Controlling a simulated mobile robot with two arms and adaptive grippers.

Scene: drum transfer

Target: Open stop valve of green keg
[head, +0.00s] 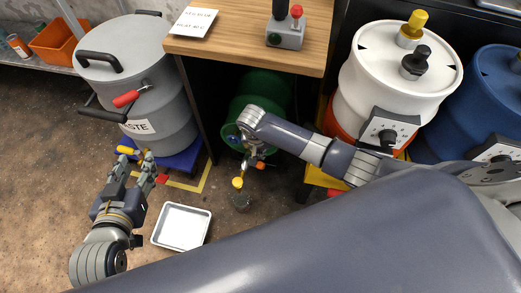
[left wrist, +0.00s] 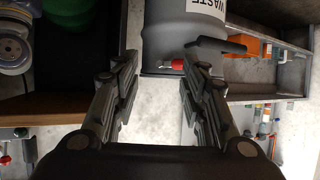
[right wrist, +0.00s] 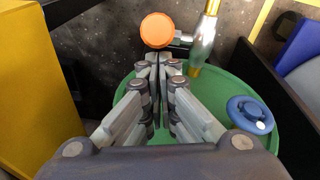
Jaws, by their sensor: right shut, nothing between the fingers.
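The green keg (head: 262,90) lies under the wooden table, its round end (right wrist: 262,145) filling much of the right wrist view. A metal outlet pipe (right wrist: 203,42) and an orange round knob (right wrist: 157,30) are on it; the knob also shows in the head view (head: 260,165). My right gripper (right wrist: 155,58) is shut and empty, fingertips just below the orange knob in that view; I cannot tell whether they touch it. It also shows in the head view (head: 250,153), partly hidden by its arm. My left gripper (head: 137,166) is open and empty, also in its wrist view (left wrist: 158,62).
A grey waste drum (head: 150,75) stands on a blue base at left. A white tray (head: 182,227) lies on the floor. A white drum (head: 395,75) and a blue drum (head: 490,100) stand at right. The wooden table (head: 245,45) is above the keg.

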